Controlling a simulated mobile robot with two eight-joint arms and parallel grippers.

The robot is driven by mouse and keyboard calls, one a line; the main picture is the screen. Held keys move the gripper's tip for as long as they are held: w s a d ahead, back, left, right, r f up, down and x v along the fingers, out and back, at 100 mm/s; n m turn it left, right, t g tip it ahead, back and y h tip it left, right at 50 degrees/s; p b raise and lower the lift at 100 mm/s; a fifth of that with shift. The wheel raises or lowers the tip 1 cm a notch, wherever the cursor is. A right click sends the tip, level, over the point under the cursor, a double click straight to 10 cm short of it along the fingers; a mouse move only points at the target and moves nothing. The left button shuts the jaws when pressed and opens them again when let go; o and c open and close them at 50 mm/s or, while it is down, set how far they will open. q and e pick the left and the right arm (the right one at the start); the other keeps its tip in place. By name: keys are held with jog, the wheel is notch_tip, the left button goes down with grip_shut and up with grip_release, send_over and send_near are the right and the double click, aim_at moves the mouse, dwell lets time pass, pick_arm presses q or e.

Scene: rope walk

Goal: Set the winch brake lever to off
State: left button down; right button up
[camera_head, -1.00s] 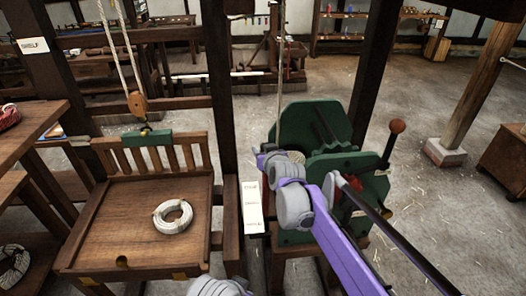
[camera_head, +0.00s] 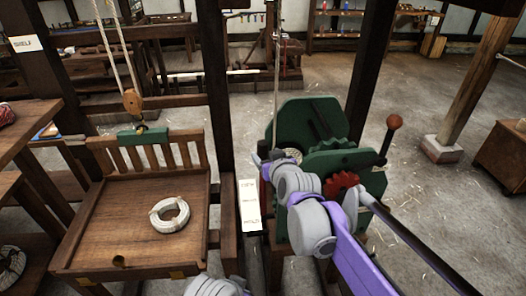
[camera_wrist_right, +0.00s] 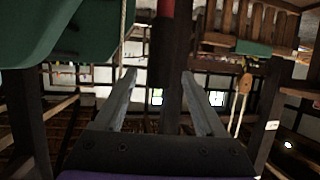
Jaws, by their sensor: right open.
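The green winch (camera_head: 300,125) stands right of the dark post, with a red gear (camera_head: 340,184) on its near side. A lever with a red-brown knob (camera_head: 394,122) rises at its right side; I cannot tell whether this is the brake lever. My right gripper (camera_head: 262,160) is by the winch's left side, partly hidden by its own wrist. In the right wrist view its fingers (camera_wrist_right: 158,74) are apart with nothing clearly held. A red rod-like part (camera_wrist_right: 165,9) shows beyond them at the top. My left gripper is not in view.
A white label plate (camera_head: 249,205) with small unreadable lettering stands left of the winch. A rope (camera_head: 277,80) runs up from the winch. A wooden tray (camera_head: 110,220) holds a white rope coil (camera_head: 169,214).

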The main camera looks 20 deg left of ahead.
jog(key=shift+v, duration=1.1)
jog(key=s+d+f+m+g+h+p, duration=0.1)
jog(key=s+d+f+m+h, duration=0.2)
jog(key=d, duration=0.8)
jog(key=s+d+f+h+p, duration=0.15)
jog(key=s+d, duration=0.25)
jog(key=d, duration=0.7)
jog(key=s+d+f+m+g+h, duration=0.2)
jog(key=s+d+f, duration=0.3)
jog(key=s+d, duration=0.4)
jog(key=s+d+f+m+g+h, duration=0.2)
jog(key=s+d+f, duration=0.4)
jog(key=s+d, duration=0.3)
jog(key=shift+s+d+f+m+p, duration=0.25)
jog(key=shift+s+d+m+p, duration=0.2)
jog(key=shift+s, duration=0.3)
jog(key=shift+h, duration=0.25)
